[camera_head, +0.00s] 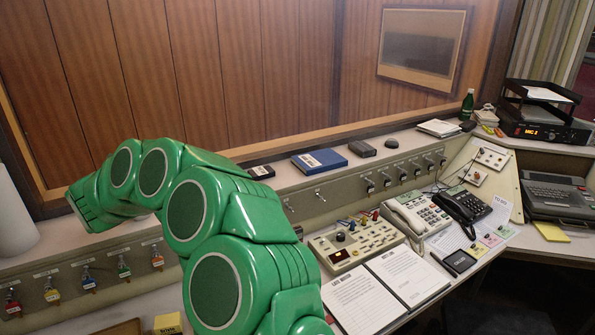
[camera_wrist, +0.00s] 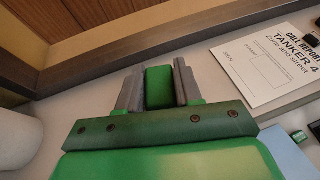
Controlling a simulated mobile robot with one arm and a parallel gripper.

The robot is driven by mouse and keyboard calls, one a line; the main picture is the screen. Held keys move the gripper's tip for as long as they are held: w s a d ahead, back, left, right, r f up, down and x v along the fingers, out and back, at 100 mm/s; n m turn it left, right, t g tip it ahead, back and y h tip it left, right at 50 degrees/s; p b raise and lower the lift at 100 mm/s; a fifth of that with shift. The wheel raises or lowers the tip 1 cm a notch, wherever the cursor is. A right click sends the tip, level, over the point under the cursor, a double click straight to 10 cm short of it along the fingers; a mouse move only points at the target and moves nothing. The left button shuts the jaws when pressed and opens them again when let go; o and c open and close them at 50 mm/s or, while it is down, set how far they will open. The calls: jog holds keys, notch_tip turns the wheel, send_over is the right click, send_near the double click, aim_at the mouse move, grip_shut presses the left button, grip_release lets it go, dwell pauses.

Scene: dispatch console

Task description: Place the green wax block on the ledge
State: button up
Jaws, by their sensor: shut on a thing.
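The green wax block (camera_wrist: 159,88) is between the two grey fingers of my gripper (camera_wrist: 160,90) in the wrist view. My gripper is shut on it. The pale ledge (camera_wrist: 85,92) lies beneath, below the wooden window frame; I cannot tell whether the block touches it. In the head view the ledge (camera_head: 285,177) runs along the back of the console. My green arm reaches over its left part, and the block and fingertips are hidden there.
A call report card (camera_wrist: 268,68) lies right of my gripper. A white cylinder (camera_head: 14,215) stands at the far left. A blue book (camera_head: 320,161) and small dark boxes lie further right on the ledge. Labelled keys (camera_head: 88,278) hang on the front panel below.

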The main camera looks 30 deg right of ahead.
jog(key=s+a+r+m+g+h, duration=0.1)
jog(key=s+a+r+m+h, duration=0.1)
jog(key=s, duration=0.3)
jog(key=s+a+r+m+g+h, duration=0.2)
jog(key=s+a+m+h, duration=0.1)
jog(key=s, duration=0.3)
jog(key=shift+a+r+m+g+h, duration=0.25)
jog(key=shift+m+g+h, duration=0.05)
jog(key=shift+m+h, duration=0.45)
jog(key=shift+w, duration=0.15)
jog(key=shift+w+a+f, duration=0.7)
jog(key=shift+w+f, duration=0.85)
jog(key=shift+w, duration=0.55)
jog(key=shift+w+a+f, duration=0.7)
jog(key=shift+w+f, duration=0.85)
jog(key=shift+w, duration=0.55)
jog(key=shift+w+a+f, duration=0.7)
jog(key=shift+w+f, duration=0.85)
jog(key=shift+w, duration=0.55)
jog(key=shift+f, duration=0.1)
jog(key=shift+w+f, duration=0.1)
jog(key=shift+w, duration=0.1)
jog(key=shift+a+f, duration=0.15)
jog(key=shift+f, duration=1.5)
